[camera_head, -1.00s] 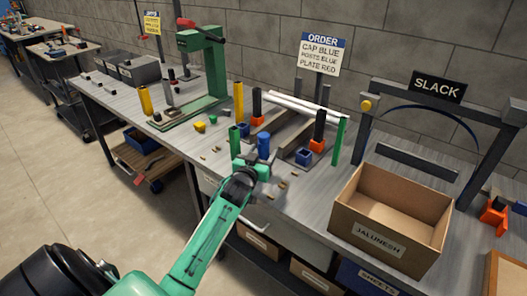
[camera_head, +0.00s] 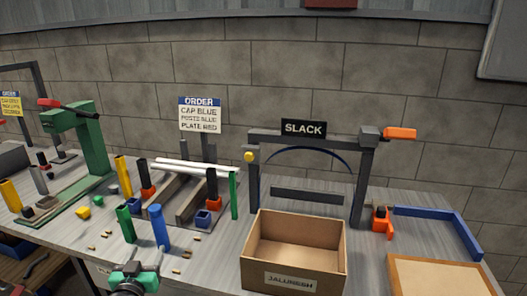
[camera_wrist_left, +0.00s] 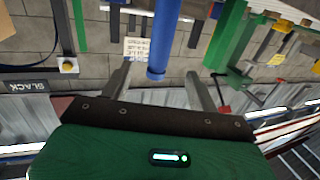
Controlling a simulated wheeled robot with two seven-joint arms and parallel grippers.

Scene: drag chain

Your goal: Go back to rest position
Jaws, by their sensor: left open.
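My left gripper (camera_head: 135,270) is at the bottom left of the head view, in front of the bench's near edge. Its jaws are open, and I see nothing held in them. In the left wrist view, the gripper's two fingers (camera_wrist_left: 158,88) are spread, and a blue post (camera_wrist_left: 165,40) appears beyond and between them. In the head view the blue post (camera_head: 160,227) stands on the bench just behind the gripper, with a green post (camera_head: 126,223) beside it. My right gripper is not in view.
An open cardboard box (camera_head: 292,283) stands on the bench at centre right. Behind it is a dark frame with a SLACK sign (camera_head: 304,128). A green press (camera_head: 88,140) stands at the left. Small loose pieces (camera_head: 190,254) lie near the posts. A blue angled bar (camera_head: 425,212) lies at the right.

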